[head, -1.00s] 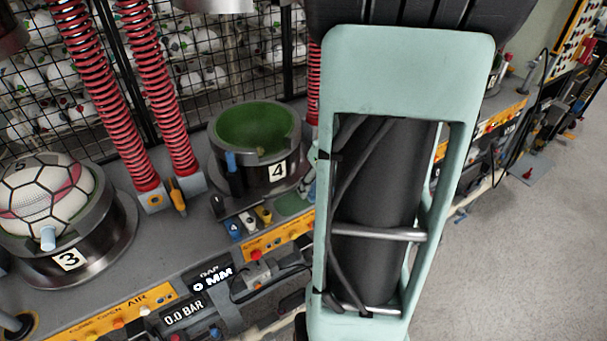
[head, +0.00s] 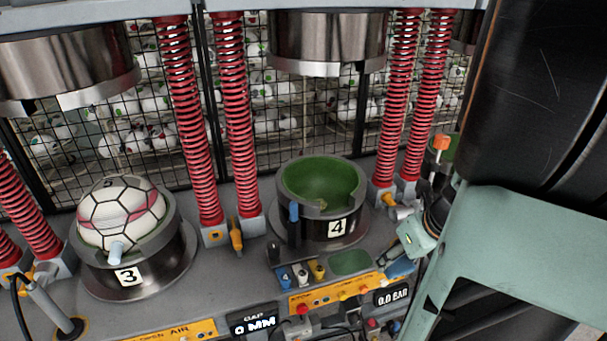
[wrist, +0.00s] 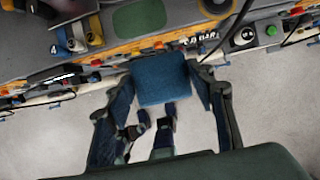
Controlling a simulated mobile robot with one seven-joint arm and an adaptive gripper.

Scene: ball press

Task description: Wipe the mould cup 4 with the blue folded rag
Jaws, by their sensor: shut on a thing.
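Mould cup 4 (head: 352,205) stands open and empty of a ball on the bench in the head view, with a green lining and a notch in its front rim. A small pale spot shows low inside it. My gripper (wrist: 162,92) is shut on the blue folded rag (wrist: 160,75), which sits between the fingertips in the wrist view. In the head view the rag (head: 400,266) is partly hidden, to the right of cup 4 and apart from it, near the bench's front edge.
A metal upper die (head: 325,40) hangs above cup 4, with red springs (head: 232,110) on both sides. Cup 3 (head: 160,265) at the left holds a ball.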

